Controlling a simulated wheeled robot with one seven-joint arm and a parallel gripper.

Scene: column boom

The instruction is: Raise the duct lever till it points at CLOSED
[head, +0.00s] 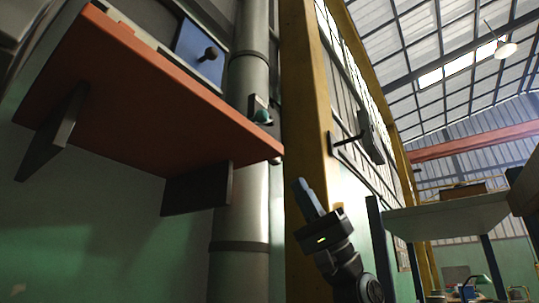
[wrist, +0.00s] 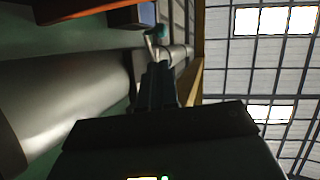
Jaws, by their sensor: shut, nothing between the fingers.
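A grey vertical duct (head: 247,170) runs up the wall beside a yellow column. A small fitting with a teal-green knob (head: 262,117) sits on the duct at the shelf's right end; I take it to be the duct lever. The knob also shows beyond my fingertips in the wrist view (wrist: 160,31). Which way the lever points is too small to tell, and no CLOSED lettering is readable. My gripper (head: 301,184) points upward, below and to the right of the knob, apart from it. Its fingers (wrist: 158,68) are shut and empty.
An orange-red shelf (head: 150,95) on dark brackets juts out left of the duct. The yellow column (head: 305,110) stands behind my gripper, with a dark bracketed fixture (head: 370,138) to its right. A pale raised tabletop (head: 445,217) stands at lower right.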

